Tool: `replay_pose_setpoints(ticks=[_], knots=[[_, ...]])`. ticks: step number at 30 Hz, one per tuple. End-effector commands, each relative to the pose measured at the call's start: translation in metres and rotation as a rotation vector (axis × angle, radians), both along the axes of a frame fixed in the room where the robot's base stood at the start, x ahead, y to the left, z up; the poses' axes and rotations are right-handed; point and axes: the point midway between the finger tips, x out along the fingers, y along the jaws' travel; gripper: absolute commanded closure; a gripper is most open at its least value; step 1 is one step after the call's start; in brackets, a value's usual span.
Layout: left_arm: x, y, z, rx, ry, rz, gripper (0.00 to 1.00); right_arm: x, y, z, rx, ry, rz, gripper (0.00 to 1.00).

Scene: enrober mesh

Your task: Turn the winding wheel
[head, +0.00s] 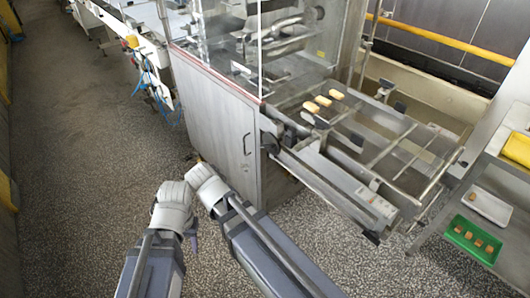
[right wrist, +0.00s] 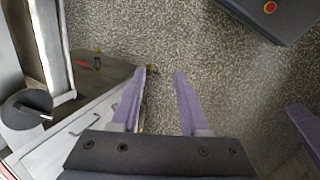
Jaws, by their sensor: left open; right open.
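A dark round wheel (head: 270,142) sits at the front right corner of the steel machine, beside the mesh frame. A black disc with a short light-tipped rod shows at the left of the right wrist view (right wrist: 27,108); it looks like the same winding wheel. My right gripper (right wrist: 160,75) is open and empty, with its purple fingers over the floor, apart from the disc. In the head view its fingers are hidden behind the wrist. My left gripper (head: 194,236) is low over the floor left of the machine; only a bit of purple finger shows.
The steel cabinet (head: 215,125) with a door handle stands just ahead of my arms. A mesh conveyor frame (head: 375,165) with several bars juts right, with bars of food at its far end. A green tray (head: 458,241) and white tray (head: 488,206) sit right. Floor at left is clear.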

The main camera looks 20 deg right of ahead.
Motion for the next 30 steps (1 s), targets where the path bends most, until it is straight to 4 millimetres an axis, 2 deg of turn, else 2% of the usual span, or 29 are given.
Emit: replay_pose_setpoints(ticks=[1, 5, 8, 12, 16, 22, 30], knots=[[0.000, 0.000, -0.018, 0.000, 0.000, 0.000, 0.55, 0.013, -0.006, -0.014, -0.046, -0.011, 0.019, 0.55], [0.000, 0.000, -0.050, 0.000, 0.000, 0.000, 0.55, 0.047, -0.032, -0.028, -0.221, -0.042, 0.088, 0.55], [0.000, 0.001, -0.082, 0.000, 0.000, 0.000, 0.55, 0.081, -0.054, -0.035, -0.403, -0.061, 0.154, 0.55], [0.000, 0.001, -0.128, 0.000, 0.000, 0.000, 0.55, 0.129, -0.081, -0.030, -0.703, -0.062, 0.247, 0.55], [0.000, 0.001, -0.160, 0.000, 0.000, 0.000, 0.55, 0.161, -0.093, -0.015, -0.947, -0.041, 0.307, 0.55], [0.000, 0.001, -0.185, 0.000, 0.000, 0.000, 0.55, 0.187, -0.095, 0.008, -1.180, -0.001, 0.349, 0.55], [0.000, 0.001, -0.186, 0.000, 0.000, 0.000, 0.55, 0.191, -0.094, 0.019, -1.244, 0.013, 0.356, 0.55]])
